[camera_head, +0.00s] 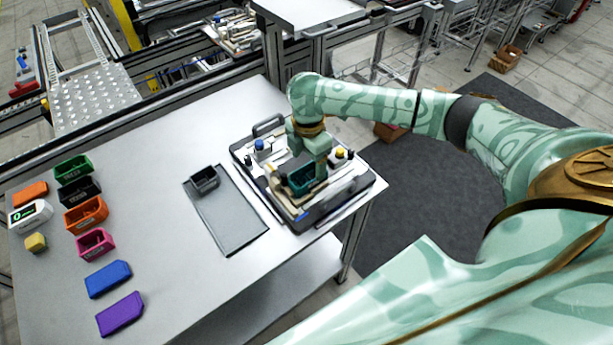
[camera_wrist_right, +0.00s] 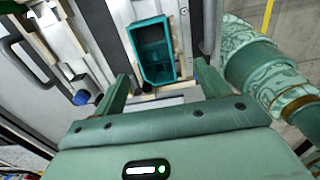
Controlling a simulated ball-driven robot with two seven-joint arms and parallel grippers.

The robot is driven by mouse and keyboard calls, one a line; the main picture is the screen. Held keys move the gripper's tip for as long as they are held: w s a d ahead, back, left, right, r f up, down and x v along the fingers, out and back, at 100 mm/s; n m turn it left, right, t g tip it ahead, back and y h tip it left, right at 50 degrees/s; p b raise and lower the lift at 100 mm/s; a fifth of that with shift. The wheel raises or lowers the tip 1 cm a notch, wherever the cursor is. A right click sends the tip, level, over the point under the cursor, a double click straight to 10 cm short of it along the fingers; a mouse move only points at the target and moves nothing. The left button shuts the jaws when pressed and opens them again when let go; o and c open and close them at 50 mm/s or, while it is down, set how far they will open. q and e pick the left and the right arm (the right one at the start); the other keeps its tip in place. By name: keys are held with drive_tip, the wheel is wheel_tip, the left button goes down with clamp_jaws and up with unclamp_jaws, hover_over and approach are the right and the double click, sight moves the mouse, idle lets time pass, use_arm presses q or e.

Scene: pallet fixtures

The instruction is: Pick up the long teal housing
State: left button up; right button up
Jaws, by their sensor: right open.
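The long teal housing (camera_head: 299,181) is an open-topped box seated in the pallet fixture (camera_head: 352,190) at the right end of the table. In the right wrist view the housing (camera_wrist_right: 152,50) lies lengthwise away from me, its hollow inside facing the camera. My right gripper (camera_head: 318,171) is above the fixture, close over the housing and partly covering it in the head view. In the wrist view its fingers (camera_wrist_right: 160,80) are spread to either side of the housing's near end, with nothing held. I cannot tell whether they touch it. My left gripper is not in view.
A grey mat (camera_head: 232,218) with a small dark bin (camera_head: 204,178) lies left of the fixture. A blue-topped knob (camera_head: 260,146) and a yellow-topped button (camera_head: 340,152) stand on the fixture. Several coloured bins and blocks, including an orange bin (camera_head: 86,214), fill the table's left side.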

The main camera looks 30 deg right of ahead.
sight(307, 181)
drive_tip(key=f, duration=0.1)
drive_tip(key=f+b, duration=0.1)
drive_tip(key=f, duration=0.1)
drive_tip(key=f+b, duration=0.1)
drive_tip(key=f, duration=0.1)
drive_tip(key=shift+w+d+f, duration=0.1)
drive_tip(key=shift+w+f, duration=0.05)
drive_tip(key=shift+w, duration=0.25)
drive_tip(key=c, duration=1.1)
drive_tip(key=shift+r, duration=0.2)
drive_tip(key=shift+c, duration=0.2)
